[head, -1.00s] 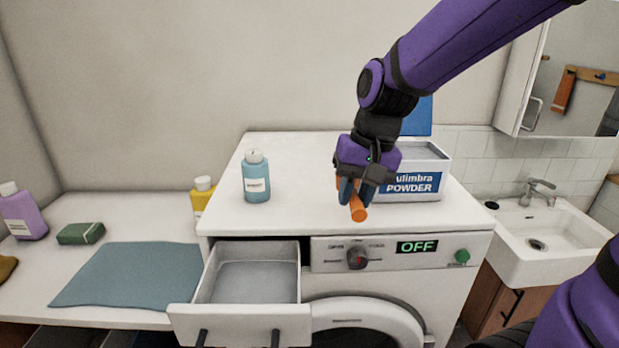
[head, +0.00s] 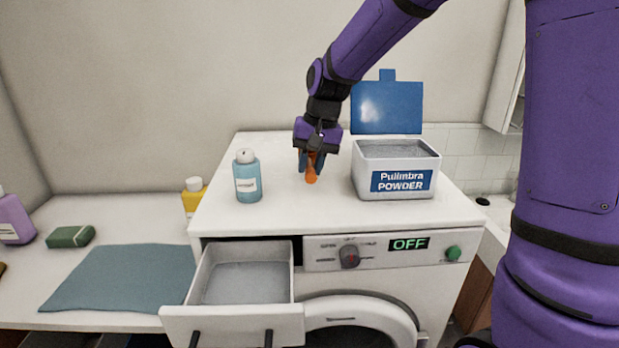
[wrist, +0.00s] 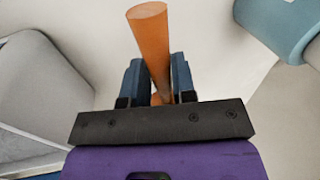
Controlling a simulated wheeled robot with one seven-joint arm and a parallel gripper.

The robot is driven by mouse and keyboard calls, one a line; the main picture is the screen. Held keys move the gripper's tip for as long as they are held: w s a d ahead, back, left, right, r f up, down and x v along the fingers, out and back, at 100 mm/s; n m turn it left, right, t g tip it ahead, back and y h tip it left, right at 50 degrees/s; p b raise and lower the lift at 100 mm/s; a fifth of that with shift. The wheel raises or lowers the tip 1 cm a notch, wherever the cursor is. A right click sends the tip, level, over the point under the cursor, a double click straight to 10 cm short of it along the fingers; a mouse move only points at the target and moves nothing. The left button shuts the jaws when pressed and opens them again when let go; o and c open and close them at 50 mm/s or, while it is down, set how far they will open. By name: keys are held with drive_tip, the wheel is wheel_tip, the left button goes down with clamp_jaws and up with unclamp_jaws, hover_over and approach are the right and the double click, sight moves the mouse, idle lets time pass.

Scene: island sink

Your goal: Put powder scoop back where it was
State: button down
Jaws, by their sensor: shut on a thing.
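The orange powder scoop (head: 311,176) is between the fingers of my gripper (head: 312,163), over the top of the washing machine. In the wrist view the scoop's orange handle (wrist: 150,38) stands out from between the two blue fingers of my gripper (wrist: 155,82), which are shut on it. The rest of the scoop is mostly hidden by the fingers. I cannot tell whether it touches the machine top. The white powder box (head: 400,176), labelled "Pulimbra POWDER", stands to the right with its blue lid (head: 388,107) raised and grey powder (head: 395,149) inside.
A light-blue bottle (head: 247,181) stands left of my gripper on the washing machine (head: 290,215). The detergent drawer (head: 240,320) is pulled open at the front, with greyish contents. A yellow bottle (head: 193,202), green sponge (head: 70,237) and blue cloth (head: 122,278) are on the left counter.

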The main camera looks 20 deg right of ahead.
sight(310, 190)
drive_tip(key=shift+w+f, duration=0.25)
drive_tip(key=shift+f, duration=0.05)
drive_tip(key=shift+d+x, duration=0.15)
drive_tip(key=shift+x, duration=0.6)
drive_tip(key=shift+d+x, duration=0.15)
drive_tip(key=shift+x, duration=0.55)
drive_tip(key=shift+s+f, duration=0.1)
drive_tip(key=shift+f, duration=0.1)
drive_tip(key=c, duration=0.9)
unclamp_jaws()
drive_tip(key=shift+c, duration=0.2)
drive_tip(key=w+v, duration=0.1)
drive_tip(key=v, duration=1.1)
drive_tip(key=s+d+r+n+t+h, duration=0.1)
drive_tip(key=s+d+t, duration=0.1)
drive_tip(key=s, duration=1.2)
drive_tip(key=s+d+n+t+h, duration=0.1)
drive_tip(key=s+d+n+t, duration=0.1)
drive_tip(key=s, duration=1.2)
drive_tip(key=shift+d+r+t, duration=0.2)
drive_tip(key=shift+r+t, duration=0.2)
